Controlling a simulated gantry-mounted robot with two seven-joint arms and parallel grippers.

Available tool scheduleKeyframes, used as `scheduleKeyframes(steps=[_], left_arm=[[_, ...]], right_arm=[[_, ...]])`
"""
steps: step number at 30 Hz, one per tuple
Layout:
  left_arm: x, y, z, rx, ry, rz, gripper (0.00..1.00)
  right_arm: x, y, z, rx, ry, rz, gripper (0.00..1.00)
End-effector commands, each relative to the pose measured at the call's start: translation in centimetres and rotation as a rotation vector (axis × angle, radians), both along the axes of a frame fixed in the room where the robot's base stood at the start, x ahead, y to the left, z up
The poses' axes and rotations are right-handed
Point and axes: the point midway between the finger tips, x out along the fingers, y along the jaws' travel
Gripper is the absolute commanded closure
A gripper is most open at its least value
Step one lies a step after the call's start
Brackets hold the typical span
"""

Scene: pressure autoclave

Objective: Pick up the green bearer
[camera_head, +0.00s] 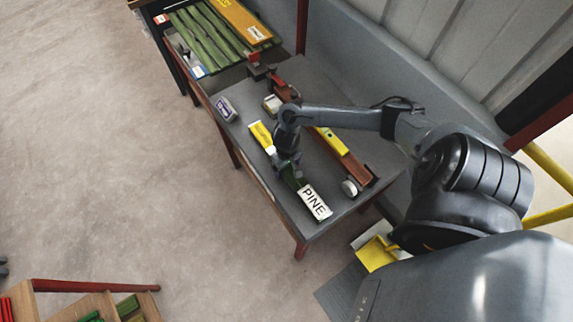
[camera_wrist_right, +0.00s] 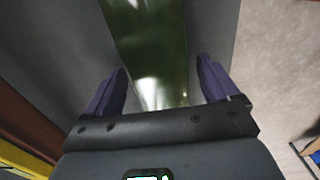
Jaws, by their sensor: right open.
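The green bearer (camera_head: 292,177) lies on the grey bench, partly hidden under my right gripper (camera_head: 286,161). A white PINE label (camera_head: 315,203) is at its near end, and a yellow and white label (camera_head: 262,137) is in line beyond the gripper. In the right wrist view the green bearer (camera_wrist_right: 150,50) runs between the two purple-grey fingers of my right gripper (camera_wrist_right: 162,80). The fingers are apart, with gaps on both sides of the bearer. Whether the fingertips reach down past its top cannot be told. My left gripper is out of view.
The grey bench top (camera_head: 290,207) also carries a reddish-brown bar (camera_head: 354,166) with a yellow level on it, a round white item (camera_head: 350,187) and a small grey box (camera_head: 226,108). Green slats (camera_head: 205,40) and an orange-yellow board (camera_head: 243,18) lie beyond.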

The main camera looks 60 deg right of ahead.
Motion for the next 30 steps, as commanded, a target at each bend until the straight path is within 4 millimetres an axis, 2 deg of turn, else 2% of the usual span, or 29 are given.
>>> scheduleKeyframes(steps=[8, 24, 30], left_arm=[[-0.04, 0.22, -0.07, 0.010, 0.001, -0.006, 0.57], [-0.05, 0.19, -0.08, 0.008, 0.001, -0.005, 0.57], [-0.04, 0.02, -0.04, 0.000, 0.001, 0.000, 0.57]], right_arm=[[-0.02, 0.01, -0.15, 0.000, 0.000, 0.000, 0.13], [-0.02, 0.01, -0.13, 0.000, 0.000, 0.000, 0.96], [0.08, -0.01, -0.03, 0.000, -0.002, 0.000, 0.97]])
